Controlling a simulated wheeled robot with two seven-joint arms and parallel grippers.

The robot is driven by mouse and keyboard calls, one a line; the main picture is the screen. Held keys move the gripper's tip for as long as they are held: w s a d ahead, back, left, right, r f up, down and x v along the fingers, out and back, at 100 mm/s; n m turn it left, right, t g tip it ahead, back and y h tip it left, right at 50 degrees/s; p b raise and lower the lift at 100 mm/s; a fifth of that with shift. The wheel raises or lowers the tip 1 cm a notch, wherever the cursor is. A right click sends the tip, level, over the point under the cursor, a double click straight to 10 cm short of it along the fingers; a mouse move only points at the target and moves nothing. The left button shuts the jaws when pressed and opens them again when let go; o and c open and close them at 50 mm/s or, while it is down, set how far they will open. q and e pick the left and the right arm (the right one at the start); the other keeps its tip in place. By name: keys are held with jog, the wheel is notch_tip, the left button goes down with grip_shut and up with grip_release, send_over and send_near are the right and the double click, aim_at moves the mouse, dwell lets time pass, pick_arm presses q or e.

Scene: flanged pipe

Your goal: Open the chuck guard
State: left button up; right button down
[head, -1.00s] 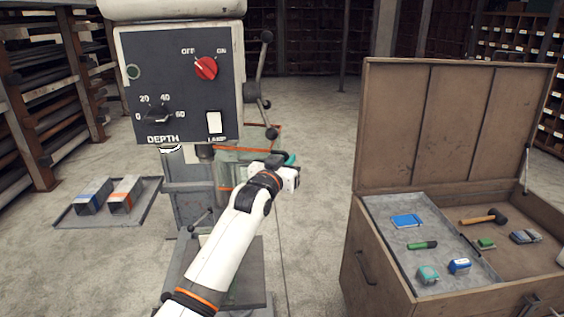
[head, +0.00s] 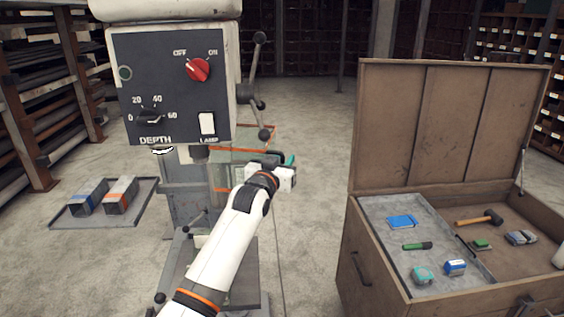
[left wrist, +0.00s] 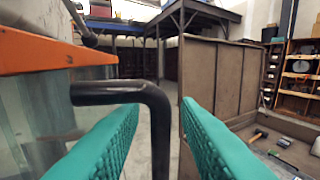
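The chuck guard (head: 222,173) is a clear panel with orange edges below the drill press head. In the left wrist view its orange edge (left wrist: 35,60) and clear pane lie at the left. Its black bent handle (left wrist: 158,125) runs down between my two teal fingers. My left gripper (left wrist: 160,135) is open, with a finger on each side of the handle and gaps visible. In the head view my left gripper (head: 285,163) is at the guard's right side, and its wrist hides part of the guard. My right gripper is not in view.
The drill press head (head: 172,85) with a red switch and a lever (head: 254,90) is above the gripper. A wooden tool chest (head: 450,130) stands open at the right. A tray (head: 145,205) with two metal blocks lies on the floor at the left. Floor between is clear.

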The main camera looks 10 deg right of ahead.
pick_arm(q)
jog(key=b+v, duration=0.2)
jog(key=v, duration=1)
